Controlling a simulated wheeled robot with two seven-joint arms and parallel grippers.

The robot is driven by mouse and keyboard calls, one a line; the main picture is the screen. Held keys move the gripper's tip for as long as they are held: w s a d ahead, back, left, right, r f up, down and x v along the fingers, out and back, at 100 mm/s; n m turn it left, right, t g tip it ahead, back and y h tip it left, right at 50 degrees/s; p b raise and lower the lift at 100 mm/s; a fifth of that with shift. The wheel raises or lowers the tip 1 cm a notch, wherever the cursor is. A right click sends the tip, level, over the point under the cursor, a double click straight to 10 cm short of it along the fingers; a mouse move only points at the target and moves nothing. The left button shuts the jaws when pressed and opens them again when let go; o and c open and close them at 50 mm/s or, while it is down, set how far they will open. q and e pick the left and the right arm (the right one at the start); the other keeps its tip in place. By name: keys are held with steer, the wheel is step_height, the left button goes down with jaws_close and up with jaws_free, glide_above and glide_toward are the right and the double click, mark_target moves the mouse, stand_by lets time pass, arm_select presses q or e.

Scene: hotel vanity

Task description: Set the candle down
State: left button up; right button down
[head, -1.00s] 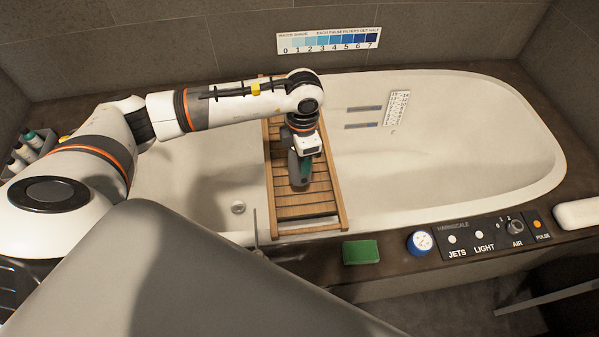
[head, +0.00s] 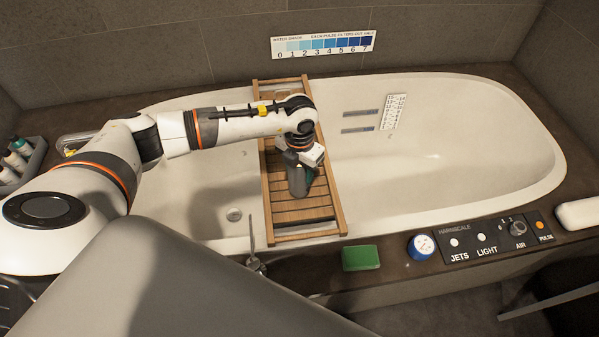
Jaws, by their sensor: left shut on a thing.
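My left gripper (head: 299,186) points down over the wooden bath tray (head: 298,215), which lies across the tub. It is shut on the candle, which is mostly hidden behind the gripper; only a small dark green patch (head: 312,174) shows at its right side. I cannot tell whether the candle touches the tray's slats. My right gripper is not in view.
The white bathtub (head: 450,160) surrounds the tray. On the front ledge are a green block (head: 361,257), a blue-rimmed dial (head: 421,245) and a control panel (head: 497,238). A caddy of bottles (head: 22,160) stands at left. The tray's front slats look clear.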

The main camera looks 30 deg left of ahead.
arm_select(q)
steer(key=shift+f, duration=1.1)
steer(key=o, duration=1.1)
steer(key=shift+f, duration=0.1)
step_height(320, 180, up, 12)
steer(key=shift+r, duration=0.15)
